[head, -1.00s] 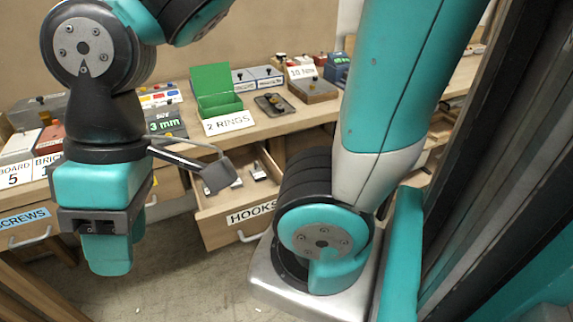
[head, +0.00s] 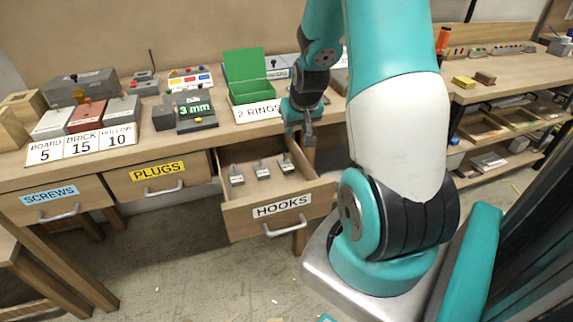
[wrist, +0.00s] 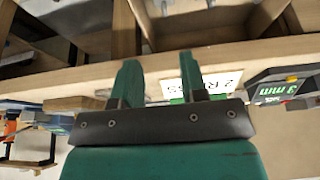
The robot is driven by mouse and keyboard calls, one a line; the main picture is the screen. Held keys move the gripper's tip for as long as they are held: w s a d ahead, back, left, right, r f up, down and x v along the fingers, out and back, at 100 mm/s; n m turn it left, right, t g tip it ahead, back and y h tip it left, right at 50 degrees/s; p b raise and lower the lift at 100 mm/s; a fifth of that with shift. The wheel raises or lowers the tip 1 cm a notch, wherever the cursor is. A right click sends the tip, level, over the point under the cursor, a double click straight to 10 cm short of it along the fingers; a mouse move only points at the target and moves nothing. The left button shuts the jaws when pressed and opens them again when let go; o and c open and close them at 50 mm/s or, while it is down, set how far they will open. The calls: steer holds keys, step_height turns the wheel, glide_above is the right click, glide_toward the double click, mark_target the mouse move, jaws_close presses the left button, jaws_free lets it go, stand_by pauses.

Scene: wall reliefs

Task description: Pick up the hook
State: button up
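Three small grey hooks stand in a row in the open drawer labelled HOOKS (head: 275,215): a left hook (head: 237,176), a middle hook (head: 262,170) and a right hook (head: 287,164). My gripper (head: 305,134) points down near the drawer's back right corner, to the right of the right hook and higher than it. In the wrist view my gripper (wrist: 161,82) has its two fingers apart, with nothing between them. Parts of the drawer and small metal posts show at that view's top edge, beyond the fingertips.
The bench top edge runs behind the drawer, with a green open box (head: 250,88) and the 2 RINGS label (head: 258,111) close to my gripper. The PLUGS drawer (head: 158,176) and SCREWS drawer (head: 55,198) are shut. My upper arm hides part of the bench at right.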

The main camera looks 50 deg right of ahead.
glide_toward(287, 157)
steer(key=x, duration=0.5)
steer(key=shift+d+f, duration=0.1)
steer(key=shift+d, duration=0.15)
steer(key=shift+a+p+x, duration=0.1)
steer(key=shift+p+x, duration=0.25)
steer(key=shift+x, duration=0.95)
steer(key=shift+a+p+x, duration=0.15)
steer(key=shift+p+x, duration=0.2)
steer(key=shift+x, duration=1)
jaws_close()
